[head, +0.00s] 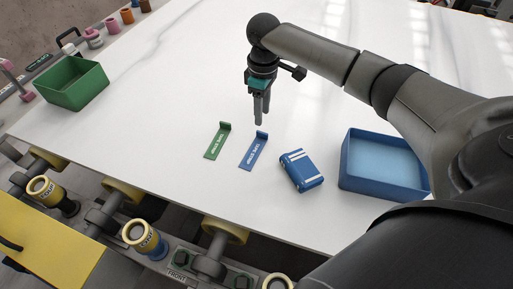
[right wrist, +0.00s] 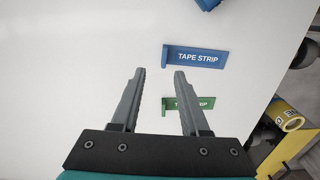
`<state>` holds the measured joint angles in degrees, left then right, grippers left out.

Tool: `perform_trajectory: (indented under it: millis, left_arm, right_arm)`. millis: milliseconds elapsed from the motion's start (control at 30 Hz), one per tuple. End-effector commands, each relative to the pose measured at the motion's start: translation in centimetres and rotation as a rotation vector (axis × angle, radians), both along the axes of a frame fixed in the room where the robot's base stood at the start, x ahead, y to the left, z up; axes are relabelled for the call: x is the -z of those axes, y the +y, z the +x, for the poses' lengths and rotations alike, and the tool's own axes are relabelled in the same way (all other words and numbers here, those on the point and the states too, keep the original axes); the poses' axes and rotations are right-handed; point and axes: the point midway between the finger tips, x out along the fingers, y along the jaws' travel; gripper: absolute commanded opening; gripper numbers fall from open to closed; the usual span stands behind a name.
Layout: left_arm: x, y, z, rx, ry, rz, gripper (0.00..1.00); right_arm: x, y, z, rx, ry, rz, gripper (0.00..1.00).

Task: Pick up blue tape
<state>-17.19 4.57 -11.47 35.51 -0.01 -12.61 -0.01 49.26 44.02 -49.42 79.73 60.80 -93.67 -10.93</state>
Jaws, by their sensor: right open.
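The blue tape strip (head: 254,151) lies flat on the white slab, with a raised tab at its far end. In the right wrist view the blue strip (right wrist: 198,58), lettered "TAPE STRIP", lies ahead of the fingertips. A green tape strip (head: 217,141) lies to its left; in the right wrist view the green strip (right wrist: 204,102) is partly hidden by a finger. My right gripper (head: 262,122) points down above the slab, just beyond the blue strip's tab. Its fingers (right wrist: 158,72) are apart with nothing between them. My left gripper is not in view.
A blue device with white stripes (head: 302,171) lies right of the strips. A blue open bin (head: 345,170) stands further right, and a green bin (head: 72,92) at the left. The slab's front edge (head: 130,172) borders yellow-capped clamps. The slab's middle left is clear.

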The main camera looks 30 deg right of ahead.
Motion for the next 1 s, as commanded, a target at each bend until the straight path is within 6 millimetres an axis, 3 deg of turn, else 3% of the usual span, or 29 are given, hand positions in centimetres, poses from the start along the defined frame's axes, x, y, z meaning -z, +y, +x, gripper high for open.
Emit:
perform_trajectory:
  millis: [267,600,833,1000]
  left_arm:
    - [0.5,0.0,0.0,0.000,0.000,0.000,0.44]
    - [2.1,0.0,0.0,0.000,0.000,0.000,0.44]
    - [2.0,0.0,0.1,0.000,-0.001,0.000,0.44]
    - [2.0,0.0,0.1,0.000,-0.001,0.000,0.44]
  right_arm:
    - [1.8,0.1,0.0,-0.001,-0.001,-0.001,0.45]
    - [6.3,0.7,-0.4,-0.001,-0.001,-0.002,0.45]
    - [6.3,0.7,-0.3,-0.001,-0.003,-0.002,0.45]
    - [6.3,0.6,-0.3,-0.001,-0.003,-0.002,0.26]
